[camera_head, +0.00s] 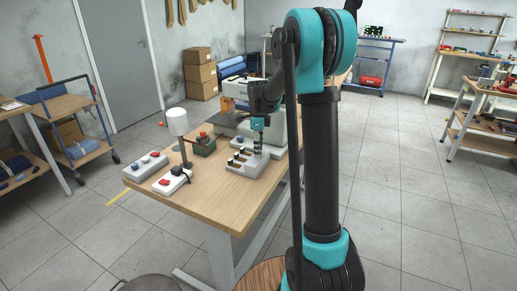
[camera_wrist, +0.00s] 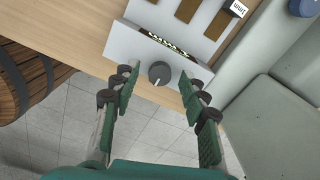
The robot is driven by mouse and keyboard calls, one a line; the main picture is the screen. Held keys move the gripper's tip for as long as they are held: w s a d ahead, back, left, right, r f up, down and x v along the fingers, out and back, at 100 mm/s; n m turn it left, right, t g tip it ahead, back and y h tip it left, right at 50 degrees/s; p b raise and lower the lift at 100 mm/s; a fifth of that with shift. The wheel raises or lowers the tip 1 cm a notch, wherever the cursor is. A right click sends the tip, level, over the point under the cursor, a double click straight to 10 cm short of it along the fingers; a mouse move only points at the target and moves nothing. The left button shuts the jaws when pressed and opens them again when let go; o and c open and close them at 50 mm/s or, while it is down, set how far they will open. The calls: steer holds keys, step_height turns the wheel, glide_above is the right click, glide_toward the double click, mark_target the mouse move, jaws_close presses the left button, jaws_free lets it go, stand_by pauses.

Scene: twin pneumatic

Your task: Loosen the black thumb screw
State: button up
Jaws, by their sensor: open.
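A round black knob with a small white mark, taken as the black thumb screw (camera_wrist: 159,72), sits on the front face of a light grey block (camera_wrist: 125,42) in the wrist view. My gripper (camera_wrist: 159,88) is open, with one green finger to each side of the knob and clear gaps between. Whether the fingertips are level with the knob in depth I cannot tell. In the head view my gripper (camera_head: 258,126) is over the stepped grey fixture (camera_head: 243,168) on the wooden table (camera_head: 220,200). The knob cannot be made out there.
A pale machine (camera_head: 237,88) stands behind the fixture, close to my arm. A white-shaded lamp (camera_head: 178,123), a green object (camera_head: 204,146) and a grey button box (camera_head: 146,165) stand to the left. A white label (camera_wrist: 238,9) is on the block. The table's front-right edge is near the fixture.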

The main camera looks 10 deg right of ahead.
jaws_close()
stand_by(0.3)
steer(key=shift+n, duration=0.3)
steer(key=n, duration=1.2)
steer(key=shift+w+n, duration=0.1)
steer(key=shift+n, duration=0.3)
stand_by(0.4)
jaws_free()
